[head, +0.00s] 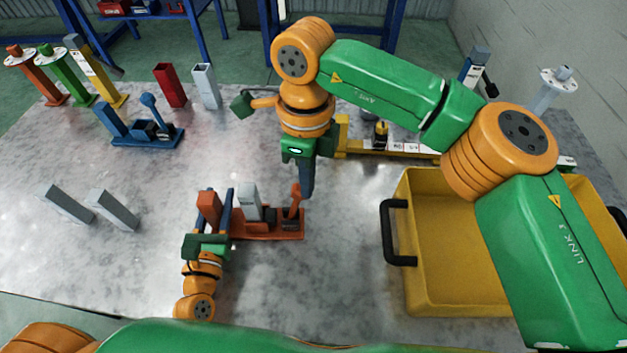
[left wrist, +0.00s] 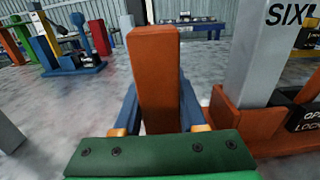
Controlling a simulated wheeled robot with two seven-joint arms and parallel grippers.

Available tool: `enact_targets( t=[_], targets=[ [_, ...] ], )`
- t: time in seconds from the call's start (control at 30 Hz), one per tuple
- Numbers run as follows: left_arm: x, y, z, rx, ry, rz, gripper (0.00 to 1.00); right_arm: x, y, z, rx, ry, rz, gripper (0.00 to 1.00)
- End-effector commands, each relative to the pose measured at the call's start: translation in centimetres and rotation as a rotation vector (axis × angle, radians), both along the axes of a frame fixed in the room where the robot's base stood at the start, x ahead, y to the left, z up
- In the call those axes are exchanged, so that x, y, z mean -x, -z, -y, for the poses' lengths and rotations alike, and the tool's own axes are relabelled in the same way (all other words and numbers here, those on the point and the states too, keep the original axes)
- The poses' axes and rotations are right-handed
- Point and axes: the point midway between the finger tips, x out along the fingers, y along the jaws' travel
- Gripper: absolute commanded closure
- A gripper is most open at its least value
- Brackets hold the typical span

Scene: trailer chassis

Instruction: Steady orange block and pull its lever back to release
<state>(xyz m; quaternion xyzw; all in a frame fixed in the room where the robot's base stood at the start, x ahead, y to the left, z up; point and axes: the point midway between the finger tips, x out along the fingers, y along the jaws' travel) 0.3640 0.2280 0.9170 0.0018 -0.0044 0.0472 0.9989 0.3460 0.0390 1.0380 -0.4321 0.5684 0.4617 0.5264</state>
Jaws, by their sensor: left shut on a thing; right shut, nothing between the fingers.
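The orange block has an orange base (head: 268,227), an orange upright post (head: 209,206) at its left end, a grey post (head: 248,202) in the middle and an orange lever (head: 295,203) at its right end. My left gripper (head: 216,205) is shut on the orange upright post, with one blue finger on each side. The left wrist view shows this post (left wrist: 155,80) between the fingers and the grey post (left wrist: 257,55) to its right. My right gripper (head: 306,188) is shut and empty, pointing down close beside the lever's top. I cannot tell whether it touches the lever.
A yellow bin (head: 410,265) with black handles stands at the right. A blue block with a lever (head: 148,132) and a yellow one (head: 395,148) sit farther back. Two loose grey posts (head: 90,208) lie at the left. The table front between block and bin is clear.

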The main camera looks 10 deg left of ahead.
Motion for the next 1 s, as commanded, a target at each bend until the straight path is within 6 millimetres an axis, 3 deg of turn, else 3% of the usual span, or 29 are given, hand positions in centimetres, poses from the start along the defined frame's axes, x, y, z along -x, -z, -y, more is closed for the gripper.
enact_targets(
  t=[0.03,0.63,1.0],
  targets=[
    [-0.1,0.4,0.5,0.004,0.011,0.004,1.0,0.6,1.3,-0.2,0.004,-0.009,-0.027,1.0],
    [0.0,0.4,0.3,0.003,0.008,-0.006,1.0,0.4,-0.7,-0.1,0.004,-0.007,-0.02,1.0],
    [0.0,0.4,0.3,0.003,0.007,-0.007,1.0,0.3,-6.9,-0.3,0.005,-0.008,-0.017,1.0]
  ],
)
